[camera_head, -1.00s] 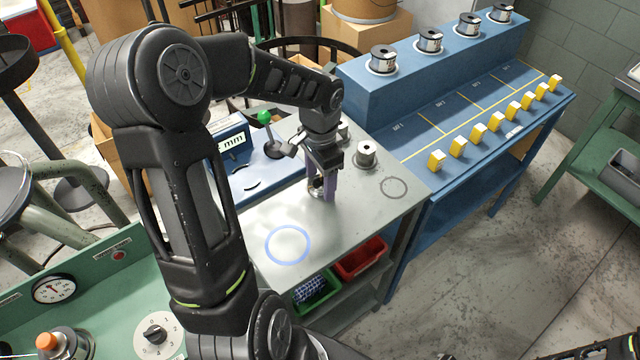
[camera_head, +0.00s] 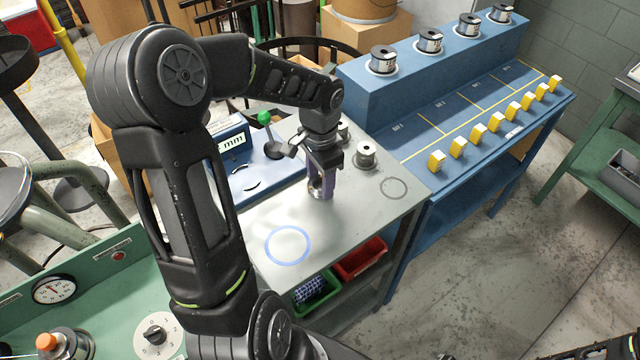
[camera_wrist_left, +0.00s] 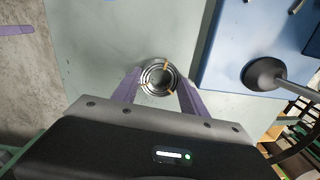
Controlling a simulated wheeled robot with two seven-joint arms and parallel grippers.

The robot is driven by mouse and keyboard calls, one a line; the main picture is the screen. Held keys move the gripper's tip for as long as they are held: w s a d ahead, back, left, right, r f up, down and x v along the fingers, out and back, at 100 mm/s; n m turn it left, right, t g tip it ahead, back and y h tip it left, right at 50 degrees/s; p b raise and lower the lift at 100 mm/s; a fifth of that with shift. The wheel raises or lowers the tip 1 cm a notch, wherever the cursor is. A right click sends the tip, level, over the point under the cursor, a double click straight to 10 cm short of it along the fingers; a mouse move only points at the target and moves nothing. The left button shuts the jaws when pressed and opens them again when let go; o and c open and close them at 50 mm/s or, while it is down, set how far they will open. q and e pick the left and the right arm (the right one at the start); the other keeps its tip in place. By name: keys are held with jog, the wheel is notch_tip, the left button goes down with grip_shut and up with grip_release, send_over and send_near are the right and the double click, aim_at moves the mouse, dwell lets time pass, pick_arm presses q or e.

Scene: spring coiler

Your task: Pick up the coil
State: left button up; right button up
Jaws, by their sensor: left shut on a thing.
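The coil (camera_wrist_left: 159,78) is a small ring of shiny metal wire with orange-brown ties, seen from above in the left wrist view. My left gripper (camera_wrist_left: 155,84) has its two purple fingers on either side of the coil and is shut on it. In the head view the left gripper (camera_head: 322,193) points down at the grey bench top, and the coil (camera_head: 314,187) is mostly hidden between its fingers. I cannot tell whether the coil still touches the bench. My right gripper does not show.
A green-knobbed lever (camera_head: 265,118) and a display box (camera_head: 231,140) stand left of the gripper. A metal spool (camera_head: 366,154) is to its right. A blue ring mark (camera_head: 288,245) lies on clear bench top in front. A blue rack (camera_head: 450,90) stands behind right.

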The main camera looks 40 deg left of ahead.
aim_at(320, 183)
pick_arm(q)
jog(key=shift+r, duration=0.1)
notch_tip(320, 183, up, 10)
jog(key=shift+b, duration=0.45)
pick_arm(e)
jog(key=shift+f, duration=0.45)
